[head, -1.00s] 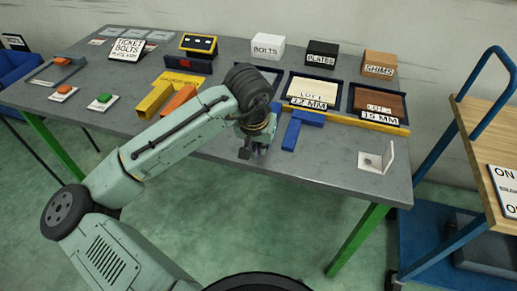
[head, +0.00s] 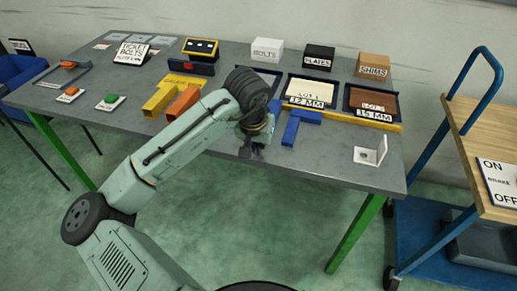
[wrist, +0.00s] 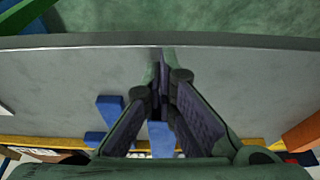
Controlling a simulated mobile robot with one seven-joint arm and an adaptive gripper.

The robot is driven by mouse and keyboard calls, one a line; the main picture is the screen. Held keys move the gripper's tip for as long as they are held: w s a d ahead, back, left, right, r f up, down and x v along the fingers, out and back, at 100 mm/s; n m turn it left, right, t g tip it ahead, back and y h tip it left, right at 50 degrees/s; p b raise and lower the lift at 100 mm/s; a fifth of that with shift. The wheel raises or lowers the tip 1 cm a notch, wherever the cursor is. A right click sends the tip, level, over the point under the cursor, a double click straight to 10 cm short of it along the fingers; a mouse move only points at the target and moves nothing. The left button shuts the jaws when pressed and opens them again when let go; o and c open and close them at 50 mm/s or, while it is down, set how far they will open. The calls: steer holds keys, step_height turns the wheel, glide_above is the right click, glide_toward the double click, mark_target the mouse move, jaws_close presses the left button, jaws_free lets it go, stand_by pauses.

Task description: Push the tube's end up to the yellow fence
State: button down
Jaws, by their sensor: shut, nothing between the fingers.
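A yellow square tube (head: 160,99) and an orange square tube (head: 184,101) lie side by side near the table's front, left of my gripper, with open ends facing the front. I cannot tell which is the task's tube. The yellow fence (head: 350,118) is a low strip along the front of the trays; it crosses the bottom of the wrist view (wrist: 50,142). My gripper (head: 252,152) is shut and empty, pointing down near the table's front edge. Its fingers (wrist: 163,62) show in the wrist view. A blue angled piece (head: 292,128) lies right of it, against the fence.
Trays with plates, one marked 12 MM (head: 310,91), stand behind the fence. A metal angle bracket (head: 372,154) stands at front right. A cart (head: 480,150) stands right of the table (head: 215,150).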

steer(key=b+v, duration=0.1)
steer(key=v, duration=0.9)
steer(key=shift+s+b, duration=0.2)
steer(key=shift+b, duration=0.2)
